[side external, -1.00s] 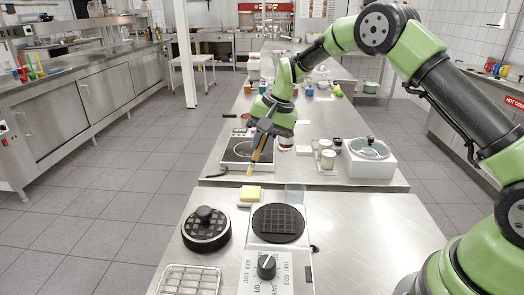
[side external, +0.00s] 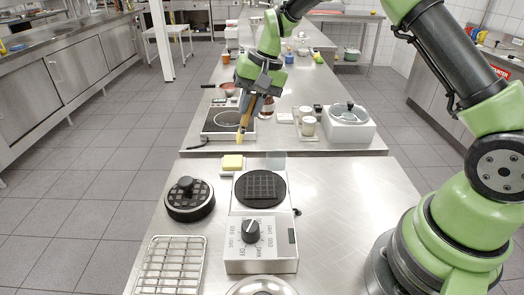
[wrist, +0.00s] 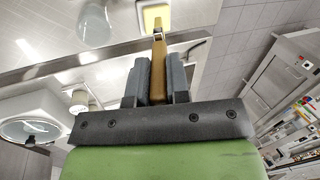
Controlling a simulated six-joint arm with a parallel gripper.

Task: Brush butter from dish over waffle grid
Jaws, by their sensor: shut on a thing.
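My gripper (side external: 247,101) is shut on the wooden handle of a brush (side external: 243,123), which points down with its yellow tip lowest. The wrist view also shows the brush handle (wrist: 159,70) between the fingers. In the side view the tip shows just above and slightly right of the white dish (side external: 223,171) with yellow butter (side external: 232,161), with a gap between them. The wrist view shows the butter (wrist: 155,14) just beyond the brush end. The dark round waffle grid (side external: 260,188) lies open and bare on the white waffle iron, right and nearer.
A black round lid-like plate with a knob (side external: 190,199) sits left of the grid. A wire rack (side external: 170,265) is nearer. A clear cup (side external: 276,160) stands by the dish. The steel table right of the iron is clear.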

